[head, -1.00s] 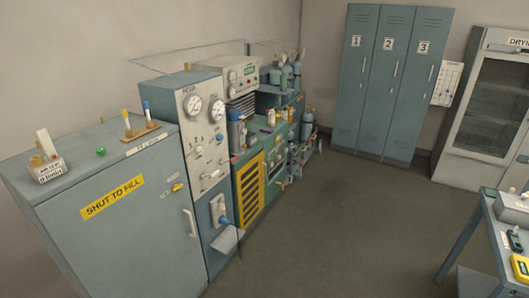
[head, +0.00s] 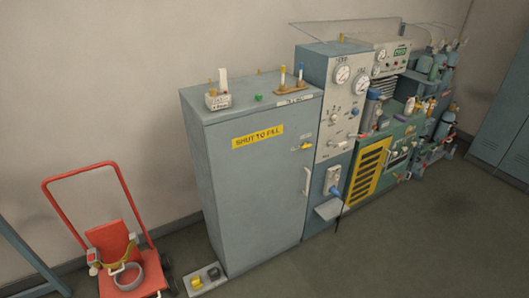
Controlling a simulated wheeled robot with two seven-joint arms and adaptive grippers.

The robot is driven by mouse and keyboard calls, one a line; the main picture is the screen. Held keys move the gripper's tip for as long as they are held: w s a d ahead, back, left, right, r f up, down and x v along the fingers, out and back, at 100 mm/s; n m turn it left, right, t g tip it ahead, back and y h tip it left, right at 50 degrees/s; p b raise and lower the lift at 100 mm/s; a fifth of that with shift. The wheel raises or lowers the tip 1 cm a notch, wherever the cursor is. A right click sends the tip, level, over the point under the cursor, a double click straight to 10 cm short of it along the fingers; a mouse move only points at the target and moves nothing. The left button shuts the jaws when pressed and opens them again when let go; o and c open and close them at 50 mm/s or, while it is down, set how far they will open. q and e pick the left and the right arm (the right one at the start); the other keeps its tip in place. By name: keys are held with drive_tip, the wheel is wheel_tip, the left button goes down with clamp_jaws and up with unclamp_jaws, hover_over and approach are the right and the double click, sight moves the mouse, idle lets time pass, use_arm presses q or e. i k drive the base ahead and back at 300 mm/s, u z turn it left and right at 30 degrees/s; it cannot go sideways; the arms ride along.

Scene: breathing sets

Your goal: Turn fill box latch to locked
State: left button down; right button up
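The fill box (head: 246,190) is a tall grey-blue cabinet in the middle of the head view, with a yellow "SHUT TO FILL" label (head: 258,137) on its front. Its door looks shut. A small yellow latch (head: 306,146) sits high on the right side of the front, above a pale vertical handle (head: 307,181). The latch is too small to tell which position it is in. Neither of my grippers is in view.
A red hand cart (head: 118,246) stands left of the box, with a grey floor box (head: 204,279) between them. A gauge panel (head: 338,110) and green bench (head: 385,165) adjoin on the right. Floor is open at the lower right.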

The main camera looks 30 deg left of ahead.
sight(305, 145)
drive_tip(key=u, duration=1.05)
drive_tip(key=i, duration=0.7)
drive_tip(key=z, duration=0.6)
